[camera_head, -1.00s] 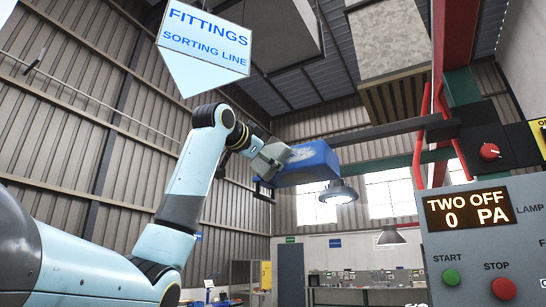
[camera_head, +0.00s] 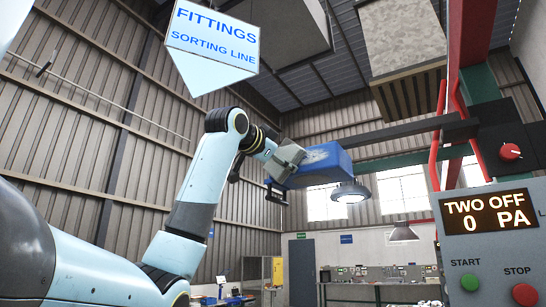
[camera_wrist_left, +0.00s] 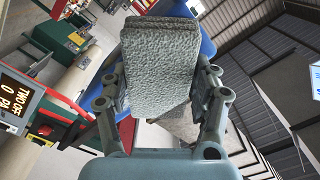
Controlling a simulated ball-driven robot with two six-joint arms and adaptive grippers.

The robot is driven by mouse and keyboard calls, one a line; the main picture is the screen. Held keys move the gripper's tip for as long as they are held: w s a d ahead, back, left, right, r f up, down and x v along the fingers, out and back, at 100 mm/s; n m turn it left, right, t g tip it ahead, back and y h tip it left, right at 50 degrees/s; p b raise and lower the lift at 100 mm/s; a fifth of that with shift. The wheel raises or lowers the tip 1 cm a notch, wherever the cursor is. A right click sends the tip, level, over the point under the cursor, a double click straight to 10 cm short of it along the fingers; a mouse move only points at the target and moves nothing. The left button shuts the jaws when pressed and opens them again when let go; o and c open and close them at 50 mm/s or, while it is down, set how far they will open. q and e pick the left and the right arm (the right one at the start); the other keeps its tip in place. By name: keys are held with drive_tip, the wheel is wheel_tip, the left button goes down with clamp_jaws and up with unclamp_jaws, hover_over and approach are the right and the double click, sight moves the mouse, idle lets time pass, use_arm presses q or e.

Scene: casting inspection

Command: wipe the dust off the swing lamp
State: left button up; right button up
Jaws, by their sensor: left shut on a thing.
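The swing lamp has a blue arm housing (camera_head: 335,168) with a round grey lamp head (camera_head: 350,193) lit underneath. A pale, speckled dusty patch (camera_head: 315,156) shows on the housing's side. My left gripper (camera_head: 283,160) is shut on a grey, rough-textured wiping pad (camera_head: 288,153). The pad is at the left end of the housing, beside the patch; I cannot tell whether it touches. In the left wrist view the pad (camera_wrist_left: 160,65) fills the space between the fingers and hides much of the blue housing (camera_wrist_left: 207,45) behind it. My right gripper is not in view.
A dark horizontal beam (camera_head: 410,132) runs behind the lamp to a red and green post. A grey control box (camera_head: 490,245) reading "TWO OFF 0 PA" stands at right. A hanging "FITTINGS SORTING LINE" sign (camera_head: 212,45) is above my left arm. Another lamp (camera_head: 403,232) hangs farther back.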

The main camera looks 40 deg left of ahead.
sight(294, 155)
use_arm(q)
drive_tip(key=shift+w+d+p, duration=0.25)
drive_tip(key=shift+d+p, duration=0.35)
drive_tip(key=shift+d, duration=0.35)
drive_tip(key=shift+w+d+p, duration=0.25)
drive_tip(key=shift+d+p, duration=0.3)
drive_tip(key=shift+d, duration=0.4)
drive_tip(key=shift+w+d+f, duration=0.1)
drive_tip(key=shift+w+d, duration=0.05)
drive_tip(key=shift+d, duration=0.6)
drive_tip(key=shift+w+d, duration=0.25)
drive_tip(key=shift+d, duration=0.7)
drive_tip(key=shift+w+d, duration=0.2)
drive_tip(key=shift+d, duration=0.75)
drive_tip(key=shift+w+d, duration=0.15)
drive_tip(key=shift+d, duration=0.5)
drive_tip(key=shift+w+d, duration=0.15)
drive_tip(key=shift+d, duration=0.45)
drive_tip(key=shift+s+a, duration=0.1)
drive_tip(key=shift+a, duration=0.05)
drive_tip(key=shift+s+d, duration=0.2)
drive_tip(key=shift+s, duration=0.25)
drive_tip(key=shift+v, duration=2.5)
